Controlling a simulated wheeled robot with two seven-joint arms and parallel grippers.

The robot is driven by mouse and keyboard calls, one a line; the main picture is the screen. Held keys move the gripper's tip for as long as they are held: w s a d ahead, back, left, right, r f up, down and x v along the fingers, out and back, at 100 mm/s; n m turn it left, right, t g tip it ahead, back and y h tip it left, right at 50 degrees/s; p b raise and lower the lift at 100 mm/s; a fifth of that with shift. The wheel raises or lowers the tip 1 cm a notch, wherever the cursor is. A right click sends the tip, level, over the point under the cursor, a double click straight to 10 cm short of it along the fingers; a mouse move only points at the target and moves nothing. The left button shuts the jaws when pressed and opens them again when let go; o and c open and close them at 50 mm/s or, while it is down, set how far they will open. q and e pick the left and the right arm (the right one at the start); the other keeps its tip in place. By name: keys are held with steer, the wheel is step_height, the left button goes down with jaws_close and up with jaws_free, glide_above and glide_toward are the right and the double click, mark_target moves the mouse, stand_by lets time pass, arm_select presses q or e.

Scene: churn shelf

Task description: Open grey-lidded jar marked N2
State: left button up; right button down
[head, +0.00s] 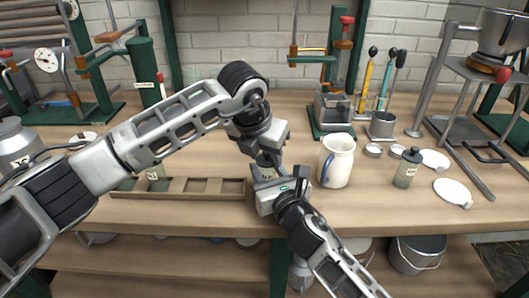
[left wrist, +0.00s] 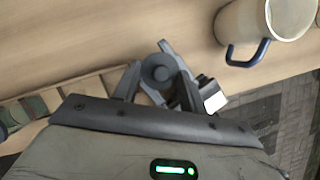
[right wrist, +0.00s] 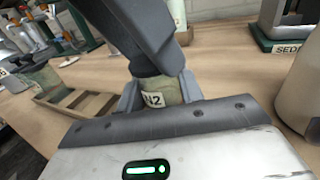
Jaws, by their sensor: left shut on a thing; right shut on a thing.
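The jar marked N2 (right wrist: 163,92) stands upright between both grippers near the front of the bench; its glass body is murky green with a white label. My right gripper (head: 274,178) is shut on the jar body from the front. My left gripper (head: 266,153) comes down from above and is shut on the dark grey lid (left wrist: 158,70), seen from above in the left wrist view. In the head view the grippers hide most of the jar.
A white jug (head: 338,162) with a blue handle stands close to the right. A wooden slotted rack (head: 190,188) lies to the left. Another dark-lidded jar (head: 407,168) and white discs (head: 453,192) are farther right. The bench's front edge is near.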

mark_target(265, 162)
arm_select(q)
steer(key=shift+r, duration=0.25)
arm_select(e)
steer(key=shift+f, duration=0.1)
arm_select(q)
steer(key=shift+r, duration=0.85)
steer(key=shift+r, duration=2.05)
arm_select(e)
steer(key=c, duration=0.8)
jaws_free()
steer(key=shift+c, duration=0.2)
